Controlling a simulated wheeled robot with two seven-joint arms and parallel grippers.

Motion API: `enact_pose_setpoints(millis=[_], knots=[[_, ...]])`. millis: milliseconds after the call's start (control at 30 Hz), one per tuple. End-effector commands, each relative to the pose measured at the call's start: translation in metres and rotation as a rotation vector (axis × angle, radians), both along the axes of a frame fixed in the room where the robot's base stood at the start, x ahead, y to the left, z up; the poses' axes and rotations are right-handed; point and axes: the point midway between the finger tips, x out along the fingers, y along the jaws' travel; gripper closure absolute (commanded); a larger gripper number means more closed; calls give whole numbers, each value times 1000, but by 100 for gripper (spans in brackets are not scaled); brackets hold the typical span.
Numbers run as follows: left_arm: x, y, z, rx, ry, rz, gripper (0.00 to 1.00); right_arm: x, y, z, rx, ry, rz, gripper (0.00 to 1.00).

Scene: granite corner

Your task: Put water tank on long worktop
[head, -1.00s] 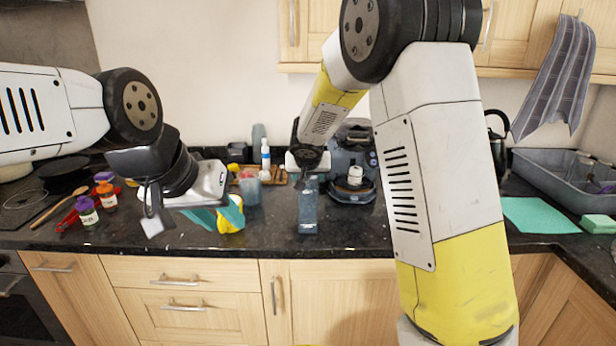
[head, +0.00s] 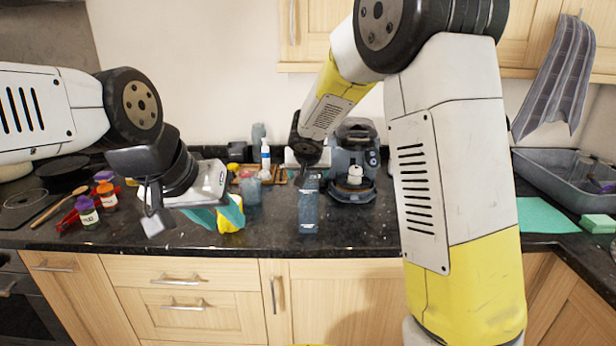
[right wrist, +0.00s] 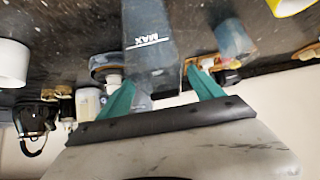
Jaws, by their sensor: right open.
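The water tank (head: 308,212) is a tall, translucent blue-grey box. It stands on the black granite long worktop (head: 270,238), near the front edge. In the right wrist view the tank (right wrist: 150,45) shows a white MAX mark. My right gripper (head: 309,172) is behind the tank in the head view. In the right wrist view its teal fingers (right wrist: 163,90) are spread wide, with the tank ahead of the gap and nothing gripped. My left gripper (head: 220,216) hangs over the worktop beside a yellow object (head: 230,219); whether its fingers touch it is unclear.
A coffee machine (head: 355,160) stands right behind the tank. A translucent blue cup (head: 250,190) and a white bottle (head: 265,158) are to the tank's left. A grey sink basin (head: 565,180) is at the right. Worktop around the tank's front is clear.

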Motion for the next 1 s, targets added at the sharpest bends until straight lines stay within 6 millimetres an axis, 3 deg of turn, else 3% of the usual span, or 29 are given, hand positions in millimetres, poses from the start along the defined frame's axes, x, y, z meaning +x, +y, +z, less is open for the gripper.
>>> enact_pose_setpoints(millis=[300, 567, 667, 767, 900, 1000], knots=[[0, 0, 0, 0, 0, 0, 64, -49, 0, 50, 4, -2, 1, 24], [0, 0, 0, 0, 0, 0, 64, -70, -4, 69, 2, 3, -4, 24], [0, 0, 0, 0, 0, 0, 64, -83, -26, 75, 10, 24, -24, 24], [0, 0, 0, 0, 0, 0, 64, -112, -67, 82, 25, 73, -51, 24], [0, 0, 0, 0, 0, 0, 64, -182, -124, 89, 61, 162, -59, 24], [0, 0, 0, 0, 0, 0, 64, -237, -146, 89, 90, 210, -29, 24]])
